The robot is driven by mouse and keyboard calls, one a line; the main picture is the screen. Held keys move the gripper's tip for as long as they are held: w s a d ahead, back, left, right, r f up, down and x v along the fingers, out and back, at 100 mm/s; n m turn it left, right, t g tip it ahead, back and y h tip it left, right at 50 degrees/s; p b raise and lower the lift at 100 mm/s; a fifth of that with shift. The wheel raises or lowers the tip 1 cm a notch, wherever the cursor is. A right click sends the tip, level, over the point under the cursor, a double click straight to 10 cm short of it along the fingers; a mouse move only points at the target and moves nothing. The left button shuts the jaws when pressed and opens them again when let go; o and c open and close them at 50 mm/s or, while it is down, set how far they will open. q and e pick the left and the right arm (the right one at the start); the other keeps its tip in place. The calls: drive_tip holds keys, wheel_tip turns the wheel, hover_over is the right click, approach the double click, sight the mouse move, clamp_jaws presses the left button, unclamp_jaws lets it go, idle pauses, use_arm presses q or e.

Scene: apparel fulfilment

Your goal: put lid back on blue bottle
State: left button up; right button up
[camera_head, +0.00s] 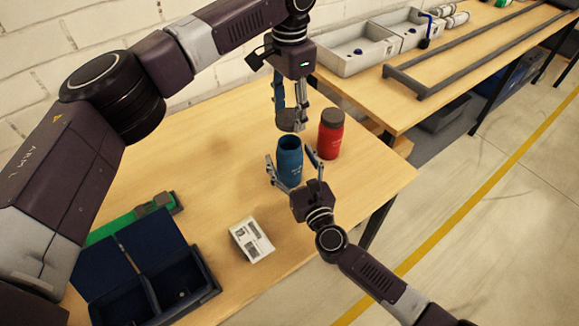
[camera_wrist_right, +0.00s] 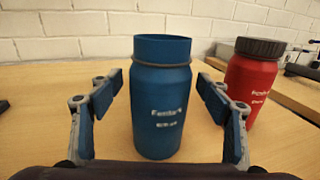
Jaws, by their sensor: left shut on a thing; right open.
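The blue bottle (camera_head: 289,152) stands upright on the wooden table with its top uncovered; it fills the middle of the right wrist view (camera_wrist_right: 161,112). My left gripper (camera_head: 291,118) points down just above the bottle, shut on a grey lid (camera_head: 291,125) that is partly hidden by the fingers. The lid appears slightly above the bottle's mouth; the exact gap is hard to tell. My right gripper (camera_head: 289,160) is open, with one finger on each side of the bottle. In the right wrist view, gaps show between its fingers and the bottle.
A red bottle (camera_head: 330,136) with a dark lid stands close, right of the blue one. A white labelled packet (camera_head: 251,240) and an open dark blue box (camera_head: 205,290) lie toward the front left. Grey trays (camera_head: 350,63) sit on another table behind.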

drive_tip(key=shift+w+a, duration=0.1)
drive_tip(key=shift+w, duration=0.05)
drive_tip(key=c, duration=1.8)
use_arm(q)
hover_over(290, 137)
drive_tip(key=s, duration=0.3)
drive_tip(key=shift+w+f, duration=0.2)
drive_tip(key=shift+f, duration=2.25)
drive_tip(key=shift+f, duration=0.1)
drive_tip(key=shift+f, duration=0.8)
drive_tip(key=shift+f, duration=0.55)
